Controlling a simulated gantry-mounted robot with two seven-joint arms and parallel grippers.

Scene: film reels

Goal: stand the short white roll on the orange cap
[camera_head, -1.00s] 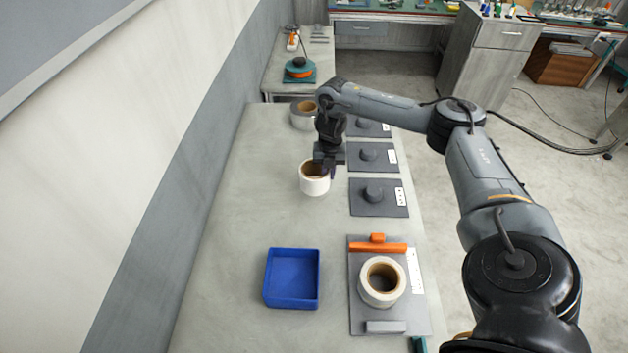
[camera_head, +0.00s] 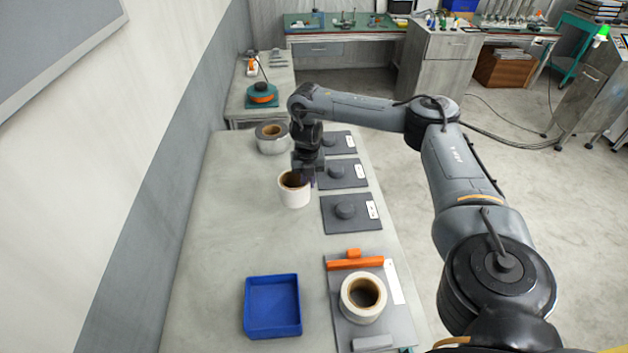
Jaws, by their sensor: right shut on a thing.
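A white roll (camera_head: 294,194) with a brown core stands upright at the middle of the long table, left of the grey pads. My right gripper (camera_head: 303,174) is shut on its right rim from above. I cannot tell whether its base touches the table. Another white roll (camera_head: 348,304) stands on the large grey plate at the front right. An orange bar (camera_head: 355,264) and a small orange block (camera_head: 353,253) sit behind it. I cannot tell whether either is the orange cap; an orange disc (camera_head: 262,90) also shows on the far side table. My left gripper is out of view.
A blue tray (camera_head: 272,281) stands at the front, left of the grey plate (camera_head: 345,336). Several grey pads with round knobs, such as the nearest (camera_head: 330,225), line the right edge. A grey-topped roll (camera_head: 272,147) stands at the back. The table's left side is clear.

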